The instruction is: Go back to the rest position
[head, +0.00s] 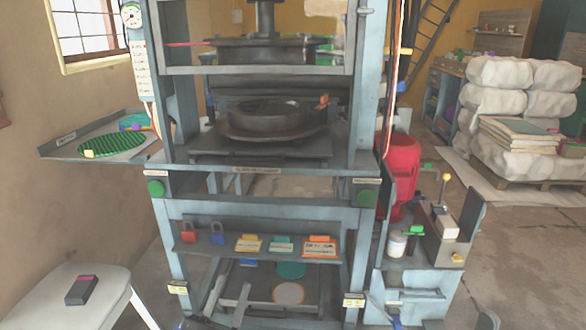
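The plate press (262,178) stands upright in the middle of the head view, with a dark round mould (268,115) on its bed. Only a small dark piece at the bottom edge, left of centre, looks like my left gripper (203,322). It is low in front of the press, apart from the mould, and too little shows to tell its fingers. I cannot make out my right gripper. Nothing is seen held.
A side tray (60,152) with a green striped disc (113,147) juts out left. A white stool (105,300) with a dark box (81,290) stands front left. A side bench (425,250) and red cylinder (401,172) are right. Stacked sacks (500,97) fill the back right.

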